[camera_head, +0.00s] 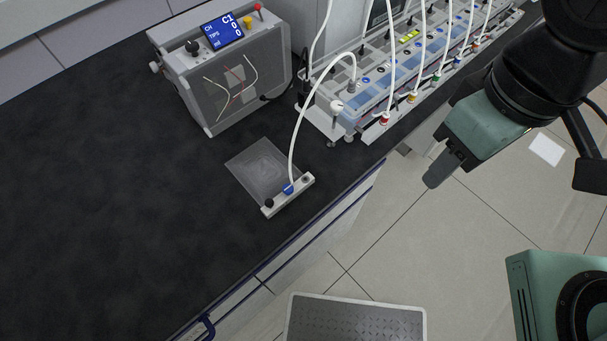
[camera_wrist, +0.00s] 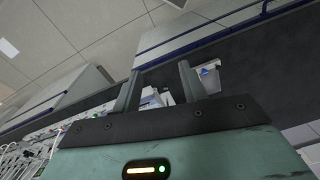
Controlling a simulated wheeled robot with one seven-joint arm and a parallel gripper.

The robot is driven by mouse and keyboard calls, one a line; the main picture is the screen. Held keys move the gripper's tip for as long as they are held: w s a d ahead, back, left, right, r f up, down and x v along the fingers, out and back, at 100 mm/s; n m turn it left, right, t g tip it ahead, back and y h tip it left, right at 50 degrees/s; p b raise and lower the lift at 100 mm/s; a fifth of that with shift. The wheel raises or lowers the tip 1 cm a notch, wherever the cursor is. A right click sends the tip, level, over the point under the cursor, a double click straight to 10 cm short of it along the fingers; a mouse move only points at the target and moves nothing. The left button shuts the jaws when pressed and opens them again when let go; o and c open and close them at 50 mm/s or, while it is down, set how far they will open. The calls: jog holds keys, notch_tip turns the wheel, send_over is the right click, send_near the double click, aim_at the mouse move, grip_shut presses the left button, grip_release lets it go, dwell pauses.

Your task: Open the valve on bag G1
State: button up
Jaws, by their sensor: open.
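A flat clear bag (camera_head: 255,166) lies on the black bench near its front edge; no G1 label is readable on it. A white bar (camera_head: 298,196) runs along its front edge, with a blue valve (camera_head: 288,189) and black knobs at its ends. A white tube rises from the blue valve. My gripper (camera_head: 436,172) hangs over the floor in front of the bench, right of the bag and apart from it. In the wrist view my gripper (camera_wrist: 158,82) has its two fingers apart, with nothing held between them.
A grey device (camera_head: 226,85) with a blue display stands behind the bag. A rack (camera_head: 400,62) with several tubes and coloured valves stands at the back right. A blue rail (camera_head: 270,275) runs along the bench front. The bench's left part is clear.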

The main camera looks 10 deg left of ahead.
jog(key=w+a+m, duration=0.1)
jog(key=a+m, duration=0.2)
jog(key=m+g+y+b, duration=0.2)
jog(key=m+y+b, duration=0.1)
jog(key=m, duration=1.4)
send_over(288, 188)
jog(key=w+d, duration=0.3)
jog(key=d, duration=0.4)
notch_tip(288, 188, down, 7)
jog(key=x, duration=1.1)
jog(key=a+x, duration=0.1)
jog(key=x, duration=0.5)
jog(key=shift+w+r, duration=0.15)
grip_shut()
